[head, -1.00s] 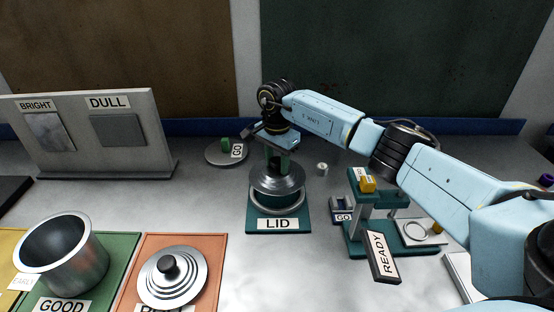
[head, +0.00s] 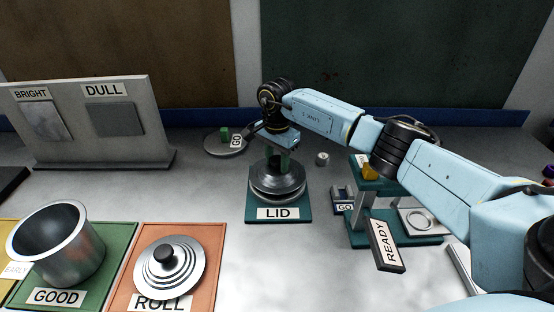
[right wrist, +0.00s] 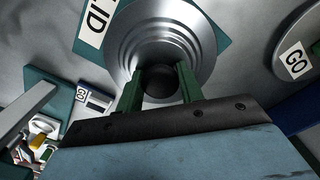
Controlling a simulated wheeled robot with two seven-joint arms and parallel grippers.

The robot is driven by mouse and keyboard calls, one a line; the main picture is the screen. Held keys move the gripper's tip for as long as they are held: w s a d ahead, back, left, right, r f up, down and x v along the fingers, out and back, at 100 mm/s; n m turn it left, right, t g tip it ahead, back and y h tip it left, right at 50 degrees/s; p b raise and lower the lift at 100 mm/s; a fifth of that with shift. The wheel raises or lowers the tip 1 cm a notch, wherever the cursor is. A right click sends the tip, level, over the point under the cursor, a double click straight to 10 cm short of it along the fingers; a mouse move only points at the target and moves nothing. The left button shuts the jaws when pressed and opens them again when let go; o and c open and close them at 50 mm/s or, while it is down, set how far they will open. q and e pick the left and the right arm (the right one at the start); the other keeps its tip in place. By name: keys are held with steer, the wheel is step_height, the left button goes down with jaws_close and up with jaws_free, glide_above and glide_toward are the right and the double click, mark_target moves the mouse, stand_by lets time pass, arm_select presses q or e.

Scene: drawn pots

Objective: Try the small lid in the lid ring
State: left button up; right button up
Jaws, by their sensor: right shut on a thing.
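The small lid (head: 264,183), a stepped silver disc, sits level on or just at the lid ring (head: 303,196) on the teal LID board (head: 254,212). The lid covers most of the ring, so I cannot tell whether it is fully seated. My right gripper (head: 279,165) is above the lid, pointing down. In the right wrist view its green fingers (right wrist: 160,88) are shut on the lid's dark knob (right wrist: 160,76), and the stepped lid (right wrist: 190,35) spreads beyond them. My left gripper is not in view.
Right of the ring stands a teal gauge stand (head: 375,183) with a READY sign (head: 387,246). A GO plate (head: 213,143) lies behind left. A pot (head: 60,250) on the green GOOD mat and another lid (head: 185,270) on the orange ROLL mat are front left.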

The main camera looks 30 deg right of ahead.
steer(key=shift+f+b, duration=0.55)
steer(key=shift+f, duration=0.2)
steer(key=o, duration=1.1)
step_height(320, 180, up, 14)
steer(key=shift+f, duration=0.25)
steer(key=shift+r, duration=0.1)
stand_by(0.5)
